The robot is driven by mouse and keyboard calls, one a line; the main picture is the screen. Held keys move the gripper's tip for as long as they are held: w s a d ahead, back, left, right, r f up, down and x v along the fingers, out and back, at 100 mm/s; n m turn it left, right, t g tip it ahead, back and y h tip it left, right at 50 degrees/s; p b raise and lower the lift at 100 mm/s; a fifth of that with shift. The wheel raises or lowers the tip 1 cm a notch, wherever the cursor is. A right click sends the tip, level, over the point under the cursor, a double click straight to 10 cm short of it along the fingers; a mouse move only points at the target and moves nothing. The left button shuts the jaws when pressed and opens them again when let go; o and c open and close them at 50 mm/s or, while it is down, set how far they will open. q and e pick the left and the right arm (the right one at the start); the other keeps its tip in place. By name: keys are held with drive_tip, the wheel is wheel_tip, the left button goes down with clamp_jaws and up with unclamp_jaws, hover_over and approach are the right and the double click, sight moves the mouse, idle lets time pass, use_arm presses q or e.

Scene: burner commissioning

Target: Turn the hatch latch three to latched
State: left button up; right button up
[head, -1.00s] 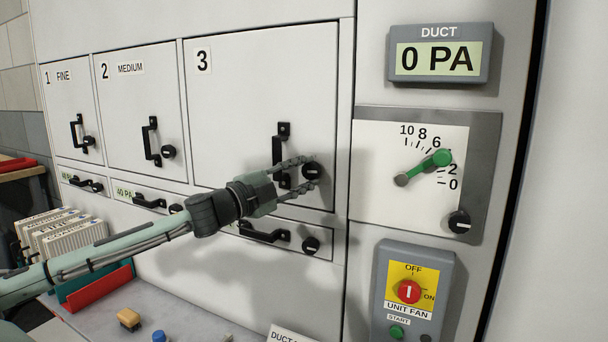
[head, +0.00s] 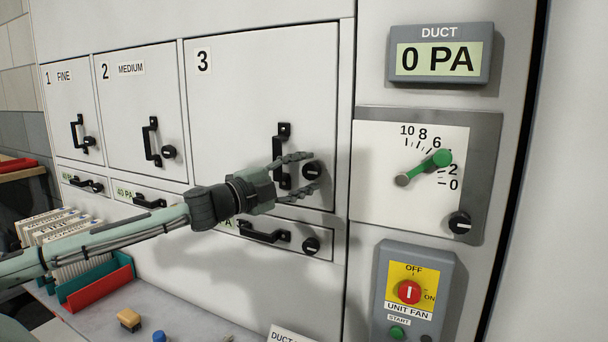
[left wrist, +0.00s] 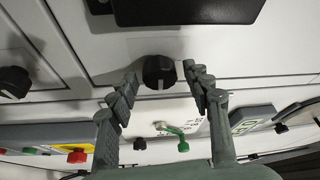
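Hatch 3 (head: 235,110) is a white panel door, flush in the cabinet front. Its black latch knob (head: 312,170) is at the right edge, beside a black vertical handle (head: 283,155); the white mark on it looks roughly horizontal. My left gripper (head: 304,172) is open, its fingers spread above and below the knob in the head view. In the left wrist view, the knob (left wrist: 158,72) shows between the tips of the open fingers (left wrist: 160,80), with a gap on each side. I cannot tell how far the tips reach along it. My right gripper is not in view.
A lower drawer with a handle (head: 263,235) and a knob (head: 311,245) lies just below. To the right are the gauge panel (head: 430,210), the duct display (head: 440,55) reading 0 PA and the unit fan switch box (head: 445,270). A worktop (head: 190,315) runs below.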

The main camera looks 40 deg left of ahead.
use_arm(q)
drive_tip(key=shift+s, duration=0.1)
drive_tip(key=shift+s+f, duration=0.1)
drive_tip(key=shift+s, duration=0.2)
drive_tip(key=s, duration=1.1)
drive_tip(key=shift+a+f, duration=0.35)
drive_tip(key=shift+a, duration=0.1)
drive_tip(key=shift+s, duration=0.15)
